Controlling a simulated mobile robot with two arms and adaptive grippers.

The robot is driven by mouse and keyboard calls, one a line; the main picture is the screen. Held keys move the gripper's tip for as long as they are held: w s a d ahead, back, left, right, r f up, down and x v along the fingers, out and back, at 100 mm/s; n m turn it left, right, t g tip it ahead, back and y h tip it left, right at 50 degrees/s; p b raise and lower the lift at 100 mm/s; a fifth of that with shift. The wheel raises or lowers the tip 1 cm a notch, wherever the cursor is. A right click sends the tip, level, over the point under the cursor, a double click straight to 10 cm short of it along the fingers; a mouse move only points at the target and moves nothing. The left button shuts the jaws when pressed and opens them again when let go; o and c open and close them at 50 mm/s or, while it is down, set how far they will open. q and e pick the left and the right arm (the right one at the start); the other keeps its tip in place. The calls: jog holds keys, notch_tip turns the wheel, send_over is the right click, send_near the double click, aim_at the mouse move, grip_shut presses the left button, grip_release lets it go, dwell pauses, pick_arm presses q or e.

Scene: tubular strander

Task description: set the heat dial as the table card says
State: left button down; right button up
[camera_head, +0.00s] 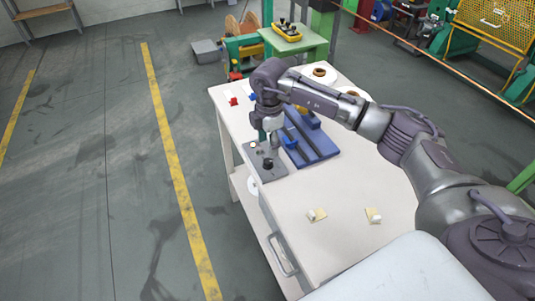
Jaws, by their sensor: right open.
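A small dark grey panel (257,168) lies at the left edge of the white table. A black knob (267,164), which looks like the heat dial, stands on it, with a small pale round spot behind it. The knob's setting is too small to read. My right gripper (270,134) points down just above the panel's far part, behind the knob. It is open, and its fingers are small and partly blurred into the background. I cannot make out a card with readable writing. My left gripper is out of view.
A blue fixture (318,143) stands right beside the panel. Red and blue small parts and spools sit at the back. The tabletop between the pads and fixture is clear.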

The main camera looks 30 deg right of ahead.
jog(key=shift+s+r, duration=0.15)
jog(key=shift+r, duration=2.15)
